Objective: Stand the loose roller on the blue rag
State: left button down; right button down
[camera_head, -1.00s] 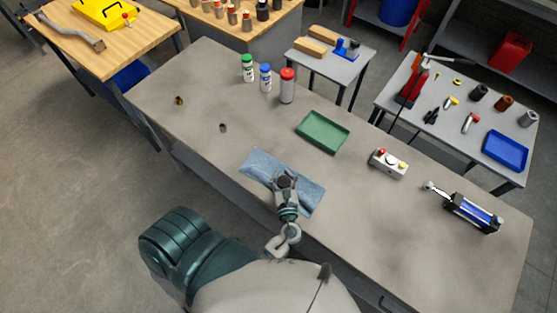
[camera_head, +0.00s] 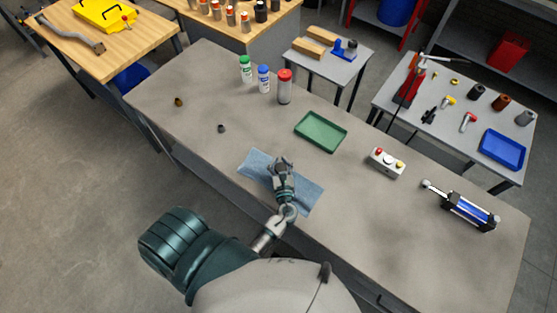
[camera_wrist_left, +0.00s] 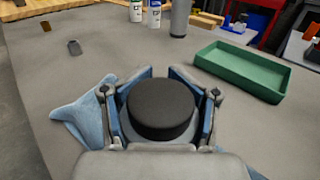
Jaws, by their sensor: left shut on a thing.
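My left gripper (camera_head: 282,165) is over the blue rag (camera_head: 255,162), which lies flat but rumpled near the front edge of the grey bench. In the left wrist view its fingers stand on both sides of a dark, round-topped roller (camera_wrist_left: 161,106) and are shut on it. The roller looks upright, with its flat end facing the camera. The rag also shows in the left wrist view (camera_wrist_left: 84,115), partly hidden by the gripper. The roller's lower end is hidden, so I cannot tell whether it touches the rag. My right gripper is not in view.
A green tray (camera_head: 320,131) lies beyond the rag. A small control box (camera_head: 387,162) and a blue cylinder unit (camera_head: 469,211) are to the right. Bottles (camera_head: 264,78) stand at the back. Two small pieces (camera_head: 221,128) lie at left on otherwise clear bench.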

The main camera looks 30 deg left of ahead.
pick_arm(q)
jog(key=shift+f, duration=0.3)
jog(key=shift+a+f+b, duration=0.2)
jog(key=shift+b, duration=0.15)
jog(key=shift+c, duration=1.4)
grip_release()
jog(key=shift+s+a+f, duration=0.15)
jog(key=shift+a+f, duration=0.15)
jog(key=shift+a, duration=0.25)
jog(key=shift+d+r, duration=0.15)
jog(key=shift+d, duration=0.3)
jog(key=shift+d+r, duration=0.15)
jog(key=shift+s+d+r+p, duration=0.25)
jog(key=shift+d+r+p, duration=0.1)
jog(key=shift+r, duration=0.15)
jog(key=b+v, duration=0.2)
jog(key=v, duration=0.9)
jog(key=shift+a, duration=0.15)
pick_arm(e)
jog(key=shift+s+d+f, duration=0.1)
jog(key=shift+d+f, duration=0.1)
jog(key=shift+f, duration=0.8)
pick_arm(q)
jog(key=shift+s+a, duration=0.1)
jog(key=shift+a, duration=0.05)
